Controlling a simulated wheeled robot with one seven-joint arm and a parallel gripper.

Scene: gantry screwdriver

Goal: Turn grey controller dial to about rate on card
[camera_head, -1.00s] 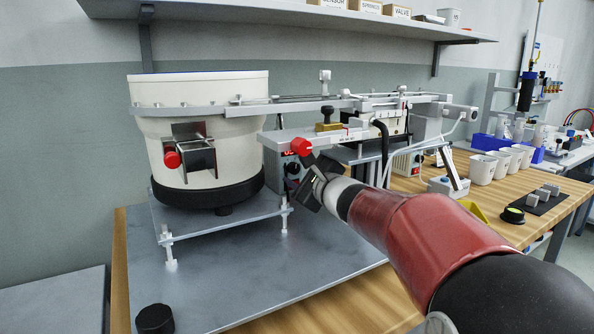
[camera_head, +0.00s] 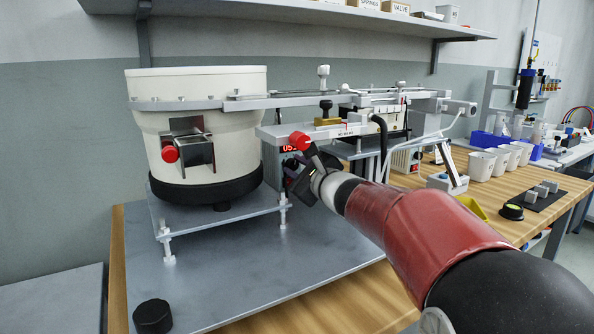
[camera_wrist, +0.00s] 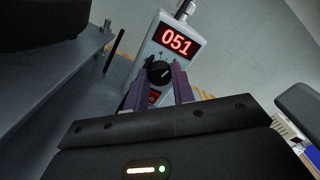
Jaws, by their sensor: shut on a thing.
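The grey controller (camera_wrist: 193,32) stands ahead of my gripper in the wrist view. Its red display (camera_wrist: 176,41) reads 051. Below the display is the black dial (camera_wrist: 158,72) with a light pointer mark. My gripper (camera_wrist: 160,82) has its two purple fingers on either side of the dial and is shut on it. A lit red switch (camera_wrist: 154,97) shows between the fingers. In the head view my gripper (camera_head: 297,182) covers most of the controller, and only part of its red display (camera_head: 289,149) shows. I cannot make out a rate card.
A large white bowl feeder (camera_head: 215,105) on a metal plate (camera_head: 260,275) stands left of my gripper. Its rail (camera_head: 290,102) runs above the controller. A black knob-like cylinder (camera_head: 153,316) is at front left.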

